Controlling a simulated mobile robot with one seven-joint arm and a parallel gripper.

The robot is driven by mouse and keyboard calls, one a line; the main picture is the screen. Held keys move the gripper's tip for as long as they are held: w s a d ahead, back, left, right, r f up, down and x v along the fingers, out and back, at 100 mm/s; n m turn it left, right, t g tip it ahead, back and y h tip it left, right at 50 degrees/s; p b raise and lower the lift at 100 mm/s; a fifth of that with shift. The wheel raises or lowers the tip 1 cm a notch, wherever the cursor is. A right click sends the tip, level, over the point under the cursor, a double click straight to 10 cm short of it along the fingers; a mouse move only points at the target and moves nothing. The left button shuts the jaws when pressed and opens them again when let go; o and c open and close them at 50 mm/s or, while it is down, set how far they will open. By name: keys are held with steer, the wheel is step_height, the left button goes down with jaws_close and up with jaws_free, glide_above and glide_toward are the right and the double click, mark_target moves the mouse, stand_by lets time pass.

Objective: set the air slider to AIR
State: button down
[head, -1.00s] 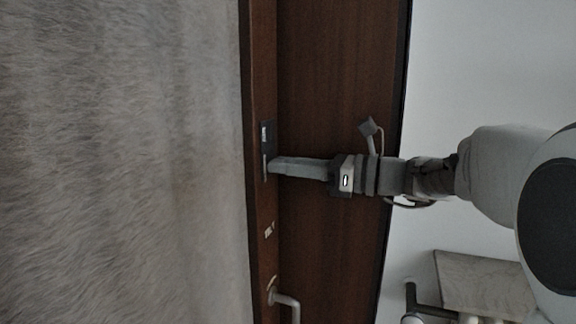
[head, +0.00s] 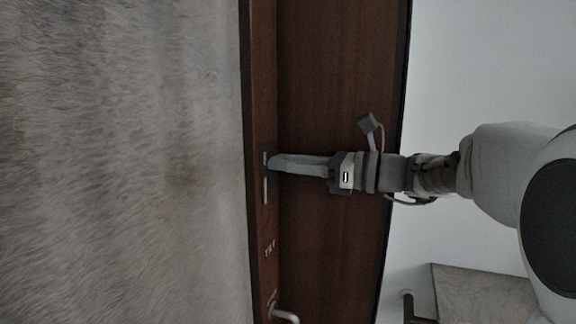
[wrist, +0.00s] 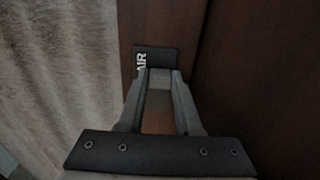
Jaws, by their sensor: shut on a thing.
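The air slider's black plate (head: 266,151) sits on the narrow edge of the dark brown wooden panel in the head view. In the wrist view the plate (wrist: 170,61) shows white letters reading AIR, turned on their side. My gripper (head: 271,162) reaches in from the right, with its fingertips at the plate. In the wrist view the two fingers of my gripper (wrist: 160,74) end just below the AIR lettering. They are shut on the slider's knob, which the fingertips hide. A pale slot (head: 265,190) shows just below the fingertips in the head view.
Small pale markings (head: 269,248) and a metal handle (head: 286,316) are lower on the same panel edge. Grey furry carpet (head: 120,160) fills the left. A white wall (head: 480,60) and a pale marbled block (head: 483,292) are at the right.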

steer(key=shift+r+p, duration=0.3)
steer(key=shift+r, duration=0.65)
steer(key=c, duration=0.6)
jaws_free()
steer(key=shift+o, duration=0.2)
steer(key=shift+f, duration=0.1)
steer(key=shift+d, duration=0.2)
steer(key=b+v, duration=0.2)
steer(key=v, duration=1.5)
steer(key=shift+s, duration=0.15)
